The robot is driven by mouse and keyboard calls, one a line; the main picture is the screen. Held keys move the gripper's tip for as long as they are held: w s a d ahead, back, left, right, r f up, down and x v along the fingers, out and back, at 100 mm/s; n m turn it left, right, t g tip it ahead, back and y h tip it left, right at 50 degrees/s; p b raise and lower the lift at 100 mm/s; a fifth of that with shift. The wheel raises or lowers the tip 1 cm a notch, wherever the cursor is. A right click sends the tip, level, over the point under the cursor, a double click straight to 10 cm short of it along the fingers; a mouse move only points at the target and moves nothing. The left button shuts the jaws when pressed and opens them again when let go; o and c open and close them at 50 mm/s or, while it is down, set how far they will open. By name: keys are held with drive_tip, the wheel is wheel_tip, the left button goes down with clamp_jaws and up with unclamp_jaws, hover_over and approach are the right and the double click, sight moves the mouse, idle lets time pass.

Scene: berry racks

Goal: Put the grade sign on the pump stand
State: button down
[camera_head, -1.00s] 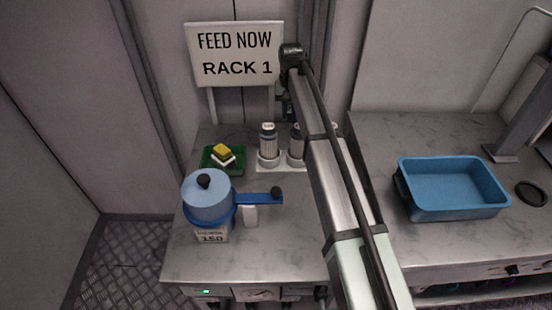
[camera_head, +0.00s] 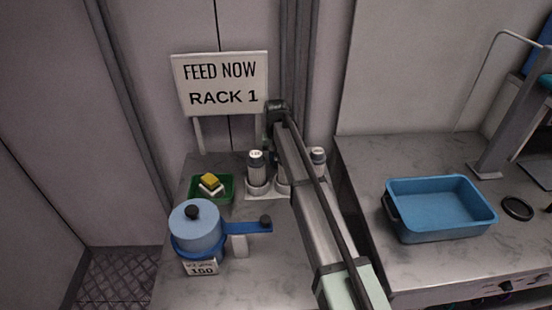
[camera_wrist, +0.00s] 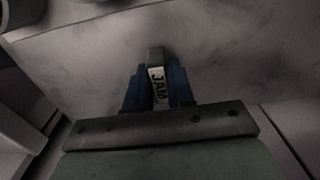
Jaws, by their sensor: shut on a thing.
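My gripper (camera_wrist: 157,95) is shut on a small white sign lettered "JAM" (camera_wrist: 157,82), held between its blue fingers in the wrist view. In the head view my arm hides the gripper and this sign. No thing is plainly marked as the pump stand. A blue lidded pot (camera_head: 196,229) with a blue side arm (camera_head: 248,227) stands on the left counter, with a "150" card (camera_head: 201,268) at its front. A pale holder (camera_head: 262,191) with several white-capped bottles stands behind it, partly hidden by my arm.
A "FEED NOW RACK 1" board (camera_head: 221,84) stands at the back. A green tray (camera_head: 226,187) with yellow and white pieces sits on the left counter. A blue basin (camera_head: 440,232) and a black ring (camera_head: 517,208) are on the right counter (camera_head: 355,165). The left counter's front is clear.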

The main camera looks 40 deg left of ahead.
sight(276, 157)
drive_tip(key=shift+f, duration=0.15)
drive_tip(key=c, duration=1)
unclamp_jaws()
wheel_tip(276, 157, up, 12)
drive_tip(key=shift+r, duration=0.15)
